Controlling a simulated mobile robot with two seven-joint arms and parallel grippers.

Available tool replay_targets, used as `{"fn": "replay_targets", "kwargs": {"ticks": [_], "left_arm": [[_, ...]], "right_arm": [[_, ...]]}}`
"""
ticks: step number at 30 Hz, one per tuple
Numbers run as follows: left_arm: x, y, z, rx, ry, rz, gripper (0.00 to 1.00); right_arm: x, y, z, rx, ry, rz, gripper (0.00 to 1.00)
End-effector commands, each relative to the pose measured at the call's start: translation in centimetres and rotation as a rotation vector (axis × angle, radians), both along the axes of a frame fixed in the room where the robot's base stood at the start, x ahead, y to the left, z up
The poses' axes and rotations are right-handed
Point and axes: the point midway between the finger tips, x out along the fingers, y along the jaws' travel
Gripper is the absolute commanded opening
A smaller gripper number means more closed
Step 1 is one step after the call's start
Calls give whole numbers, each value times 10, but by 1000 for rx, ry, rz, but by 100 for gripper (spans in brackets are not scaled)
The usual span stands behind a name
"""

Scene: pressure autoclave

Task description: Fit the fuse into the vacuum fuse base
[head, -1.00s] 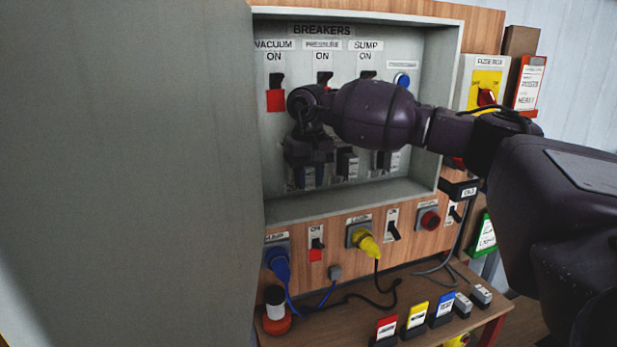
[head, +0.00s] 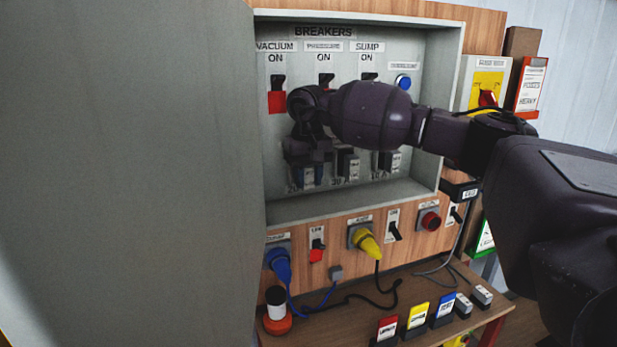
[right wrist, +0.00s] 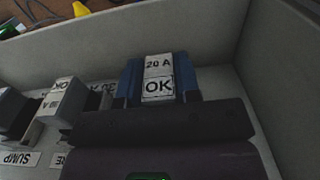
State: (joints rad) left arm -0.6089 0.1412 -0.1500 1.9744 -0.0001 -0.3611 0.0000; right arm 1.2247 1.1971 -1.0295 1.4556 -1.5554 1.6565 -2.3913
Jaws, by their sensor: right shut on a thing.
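My right gripper (head: 308,157) is shut on a fuse (head: 309,174) in the lower left of the breaker box, below the vacuum switch (head: 277,95). In the right wrist view the fuse (right wrist: 158,78) shows a white label reading "20 A" and "OK", with blue on both sides. The dark fingers (right wrist: 160,120) cover its near end. The vacuum fuse base is mostly hidden behind gripper and fuse, so I cannot tell how deep the fuse sits. A "20 A" marking shows below it on the panel. My left gripper is not in view.
Two other fuses, the pressure one (head: 347,164) and the sump one (head: 388,162), stand to the right. The box's lower ledge (head: 350,203) and right wall (head: 437,110) border the space. A grey door (head: 130,170) fills the left. Cards and small blocks lie on the shelf (head: 345,320).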

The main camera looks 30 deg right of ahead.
Motion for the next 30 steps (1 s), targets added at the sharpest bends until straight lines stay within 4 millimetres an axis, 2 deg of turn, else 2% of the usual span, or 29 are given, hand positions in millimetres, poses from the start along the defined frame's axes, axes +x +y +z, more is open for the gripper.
{"fn": "replay_targets", "kwargs": {"ticks": [29,30], "left_arm": [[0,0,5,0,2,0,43],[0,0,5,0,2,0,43]], "right_arm": [[12,-3,0,0,-1,0,6],[12,-3,0,0,-1,0,37]]}}
